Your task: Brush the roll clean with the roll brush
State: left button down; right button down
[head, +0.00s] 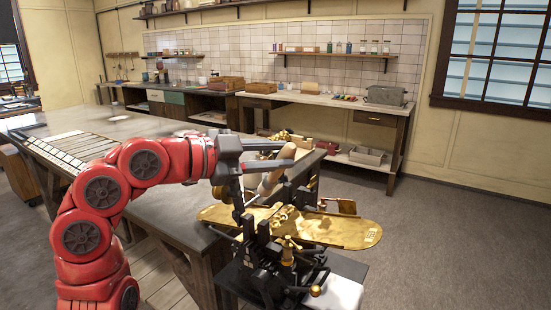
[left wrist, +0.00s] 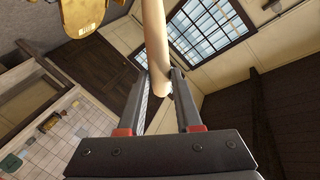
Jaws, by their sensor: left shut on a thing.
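My left gripper (head: 284,154) reaches in from the left over the drop roller machine. It is shut on the pale wooden handle of the roll brush (head: 268,183). The handle also shows between the fingers in the left wrist view (left wrist: 155,40). The brush's bristles cannot be made out. The brass roll (head: 282,217) sits in the machine's black frame, below the brush, partly hidden by frame parts. I cannot tell whether the brush touches it. A long brass plate (head: 345,232) extends to the right of the roll. My right gripper is not in view.
A long dark workbench (head: 165,190) stands left of and behind the machine. Along the back wall, a counter (head: 320,98) holds boxes and a grey metal box (head: 385,96). The floor (head: 450,230) on the right is clear.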

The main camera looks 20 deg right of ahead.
pick_arm(q)
jog(key=shift+f, duration=0.15)
dwell(0.3)
notch_tip(320, 180, down, 7)
jog(key=n+b, duration=0.1)
jog(key=b, duration=0.1)
jog(key=shift+w, duration=0.2)
jog(key=shift+a, duration=0.1)
jog(key=shift+f+b, duration=0.5)
jog(key=shift+b, duration=0.15)
dwell(0.6)
